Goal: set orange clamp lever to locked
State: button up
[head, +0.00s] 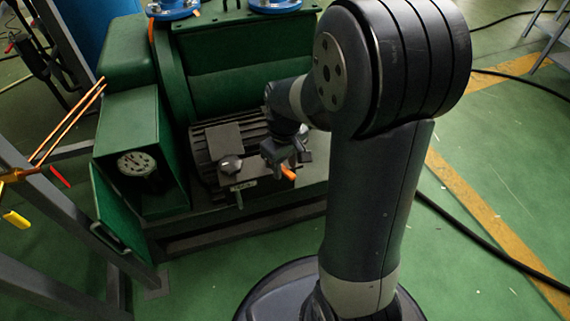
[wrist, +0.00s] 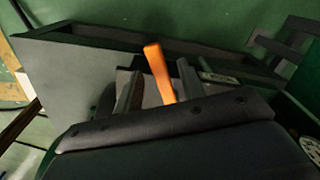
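The orange clamp lever (wrist: 159,70) stands between the two fingers of my gripper (wrist: 158,86) in the wrist view, with its lower end hidden behind the gripper body. A gap shows on each side of the lever, so my gripper looks open around it and not closed on it. In the head view, a short orange piece of the lever (head: 289,174) shows just below my gripper (head: 287,157), at the right front of the dark ribbed motor. The lever's pivot and the clamp itself are hidden.
A gauge (head: 136,163) is on the green housing further left. Grey frame bars stand at the left; the floor at right is mostly open, with a black cable (head: 485,243).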

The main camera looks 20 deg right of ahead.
grip_shut()
dwell(0.4)
jog(key=shift+d+r+n+p, duration=0.1)
jog(key=shift+d+n+p, duration=0.05)
jog(key=shift+n+p, duration=0.15)
jog(key=w+d+n+p, duration=0.1)
jog(key=n+p, duration=0.1)
jog(key=n, duration=0.1)
jog(key=w+d+n+p, duration=0.1)
jog(key=n, duration=0.2)
jog(key=w+n+p, duration=0.1)
jog(key=n+p, duration=0.1)
jog(key=shift+w+d+n+p, duration=0.3)
jog(key=shift+w+d+n, duration=0.1)
jog(key=shift+w+d+n+p, duration=0.15)
jog(key=shift+w+n+p, duration=0.65)
jog(key=shift+n, duration=0.8)
jog(key=shift+w, duration=0.15)
